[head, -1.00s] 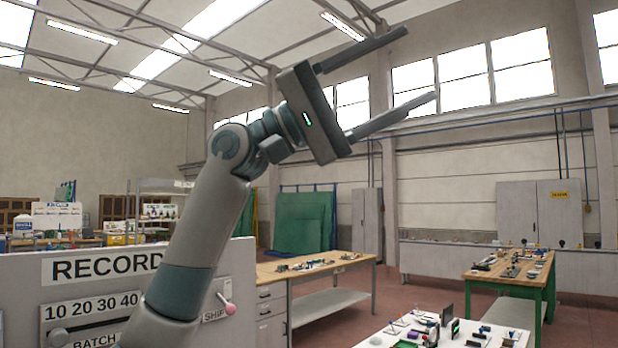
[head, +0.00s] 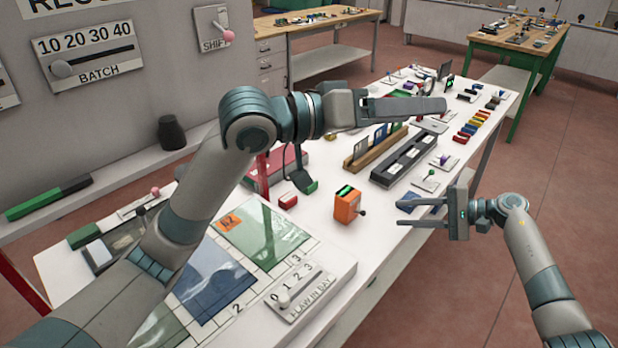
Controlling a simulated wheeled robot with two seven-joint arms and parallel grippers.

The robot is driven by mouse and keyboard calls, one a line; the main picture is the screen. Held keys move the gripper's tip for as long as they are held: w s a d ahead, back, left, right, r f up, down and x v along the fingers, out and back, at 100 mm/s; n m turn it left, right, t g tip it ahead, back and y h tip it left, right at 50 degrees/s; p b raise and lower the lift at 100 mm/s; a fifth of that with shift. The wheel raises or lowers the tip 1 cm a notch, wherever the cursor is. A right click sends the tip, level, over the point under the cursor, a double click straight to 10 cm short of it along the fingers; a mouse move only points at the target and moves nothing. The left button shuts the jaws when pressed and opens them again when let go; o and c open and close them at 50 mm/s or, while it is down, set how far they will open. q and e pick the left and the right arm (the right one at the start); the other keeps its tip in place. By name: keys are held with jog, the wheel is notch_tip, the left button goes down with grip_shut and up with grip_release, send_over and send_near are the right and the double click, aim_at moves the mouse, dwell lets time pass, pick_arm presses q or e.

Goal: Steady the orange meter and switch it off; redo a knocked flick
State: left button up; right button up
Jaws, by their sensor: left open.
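The orange meter (head: 345,208) stands upright on the white table, with a green patch on its top and a small dark knob or lever at its right side. My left gripper (head: 442,106) is above the far part of the table, seen edge-on, open, and apart from the meter. My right gripper (head: 399,212) is to the right of the meter by the table's front edge. Its two fingers are spread with a gap between them and point left toward the meter. Nothing is between them, and they appear apart from the meter.
A slotted wooden rack (head: 375,149) and a long dark tray (head: 404,160) lie behind the meter. A red block (head: 288,201) is left of it. The FLAW IN BAY slider panel (head: 308,290) and glass sheets (head: 262,235) lie nearer. Bare white table surrounds the meter.

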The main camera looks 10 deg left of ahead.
pick_arm(q)
jog(key=w+a+f+t+y, duration=0.2)
jog(key=w+a+f, duration=0.15)
jog(key=f, duration=0.35)
jog(key=w+a+f+t+y, duration=0.1)
jog(key=w+a+f+y, duration=0.2)
jog(key=f, duration=0.5)
jog(key=t+y, duration=0.1)
jog(key=y, duration=0.2)
send_near(345, 195)
jog(key=v, duration=0.5)
jog(key=shift+s+a+r, duration=0.15)
jog(key=shift+s, duration=0.2)
jog(key=shift+w, duration=0.1)
jog(key=x, duration=1.7)
jog(key=shift+c, duration=0.2)
